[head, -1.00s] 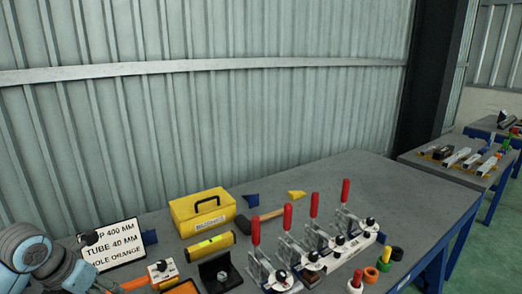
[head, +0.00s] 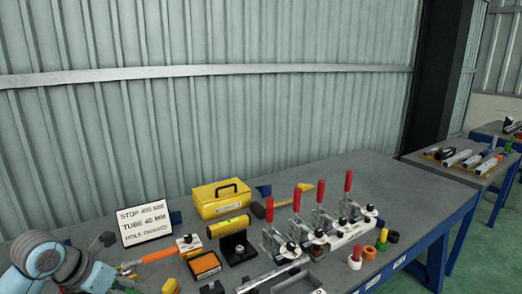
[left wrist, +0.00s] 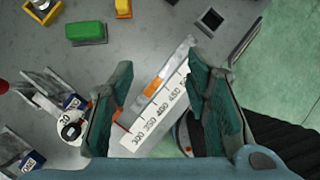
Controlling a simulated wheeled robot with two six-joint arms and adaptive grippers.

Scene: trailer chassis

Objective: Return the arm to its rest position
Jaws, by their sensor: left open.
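My left arm (head: 60,262) shows in the lower left of the head view; its gripper cannot be made out there. In the left wrist view the two teal fingers of my left gripper (left wrist: 160,98) stand wide apart with nothing held between them. A white scale strip (left wrist: 146,123) printed with numbers and an orange mark (left wrist: 154,85) shows in the gap, apparently below the fingers. My right gripper is in neither view.
The grey bench (head: 330,195) carries a sign (head: 144,223), a yellow toolbox (head: 221,199), a yellow level (head: 228,226), a hammer (head: 270,208) and a row of red-handled clamps (head: 322,213). The bench's back right is clear.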

